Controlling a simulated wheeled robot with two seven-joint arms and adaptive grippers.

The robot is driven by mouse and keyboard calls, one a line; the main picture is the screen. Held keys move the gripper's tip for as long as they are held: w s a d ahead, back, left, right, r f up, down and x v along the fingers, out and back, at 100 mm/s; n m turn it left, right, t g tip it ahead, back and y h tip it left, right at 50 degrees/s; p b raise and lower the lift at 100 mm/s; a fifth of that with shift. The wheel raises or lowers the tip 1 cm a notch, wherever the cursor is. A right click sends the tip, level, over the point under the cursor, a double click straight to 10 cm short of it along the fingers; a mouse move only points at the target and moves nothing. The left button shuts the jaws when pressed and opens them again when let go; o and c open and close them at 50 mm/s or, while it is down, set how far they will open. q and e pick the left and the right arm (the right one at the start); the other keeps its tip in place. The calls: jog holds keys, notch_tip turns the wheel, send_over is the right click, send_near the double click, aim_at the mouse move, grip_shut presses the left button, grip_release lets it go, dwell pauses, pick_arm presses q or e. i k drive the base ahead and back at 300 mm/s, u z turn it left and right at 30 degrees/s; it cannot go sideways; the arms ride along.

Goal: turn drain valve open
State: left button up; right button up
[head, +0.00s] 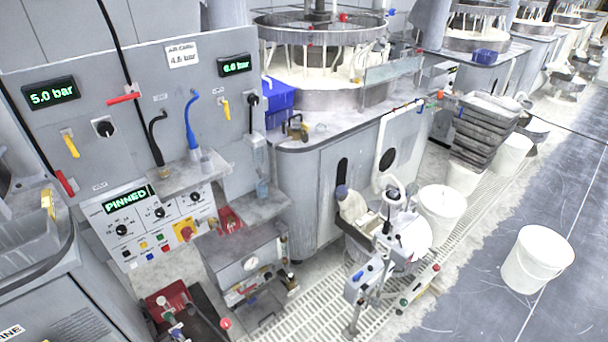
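No part marked as a drain valve can be made out in the head view. Several coloured handles show. On the grey panel are a red lever (124,98), a yellow lever (70,145) and a second yellow lever (227,109). A red lever (64,183) sits at the panel's lower left. Small red and blue fittings (408,107) show on the platen machine's front edge. I cannot tell which of these, if any, is the drain valve. Neither of my grippers is in view.
A display reading PINNED (126,200) sits above knobs. A wheeled stand (375,275) with white equipment is on the white floor grating (315,312). White buckets (538,258) and stacked grey trays (484,130) stand at right. The dark floor (470,312) nearby is open.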

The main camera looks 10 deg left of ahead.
aim_at(263, 181)
jog(key=z, duration=0.25)
jog(key=i, duration=0.75)
jog(key=u, duration=0.45)
jog(key=i, duration=0.95)
jog(key=u, duration=0.8)
